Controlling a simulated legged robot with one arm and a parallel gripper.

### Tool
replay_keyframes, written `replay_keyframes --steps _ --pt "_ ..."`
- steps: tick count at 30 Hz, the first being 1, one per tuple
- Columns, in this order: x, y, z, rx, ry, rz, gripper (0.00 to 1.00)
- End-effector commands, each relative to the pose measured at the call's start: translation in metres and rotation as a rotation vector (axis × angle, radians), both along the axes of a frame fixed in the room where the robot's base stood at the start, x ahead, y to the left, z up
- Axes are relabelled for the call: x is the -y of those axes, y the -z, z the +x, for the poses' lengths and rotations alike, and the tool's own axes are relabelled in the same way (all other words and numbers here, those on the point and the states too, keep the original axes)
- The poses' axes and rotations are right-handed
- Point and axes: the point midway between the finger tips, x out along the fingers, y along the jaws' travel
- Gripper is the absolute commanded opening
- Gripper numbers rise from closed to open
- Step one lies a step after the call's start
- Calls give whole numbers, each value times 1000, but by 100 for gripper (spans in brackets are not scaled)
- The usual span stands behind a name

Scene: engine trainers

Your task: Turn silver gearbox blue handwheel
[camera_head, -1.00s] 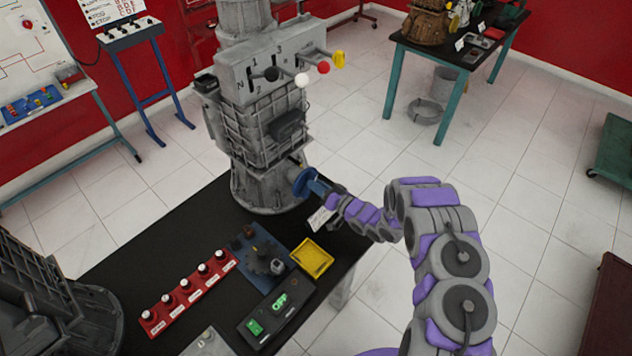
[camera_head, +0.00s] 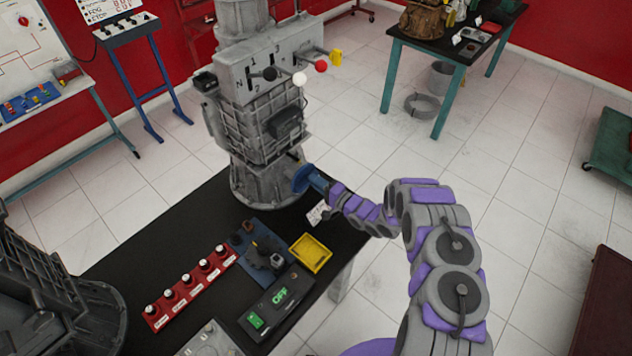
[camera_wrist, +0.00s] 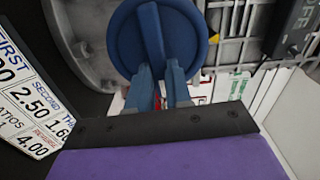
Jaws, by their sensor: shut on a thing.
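The silver gearbox (camera_head: 262,135) stands upright on the black table. Its blue handwheel (camera_head: 302,178) is low on its right side. In the wrist view the handwheel (camera_wrist: 128,38) is a round blue disc with a raised bar across its middle, the bar close to upright and leaning slightly. My gripper (camera_wrist: 158,70) is straight in front of it, its two blue fingers on either side of the bar's lower end and shut on it. In the head view my gripper (camera_head: 318,184) meets the handwheel from the right. The fingertips are partly hard to tell from the bar, being the same blue.
A ratio card (camera_wrist: 30,100) stands left of my gripper. The black table (camera_head: 150,232) also holds a yellow tray (camera_head: 311,254), a red button strip (camera_head: 190,286) and a switch box (camera_head: 276,302). Another grey machine (camera_head: 60,300) is at left.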

Motion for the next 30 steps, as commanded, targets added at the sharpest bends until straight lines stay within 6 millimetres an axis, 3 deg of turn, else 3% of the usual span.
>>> replay_keyframes --steps 12,30 --pt "4 6 2 -196 12 148 0" --pt "5 8 2 -244 13 183 0"
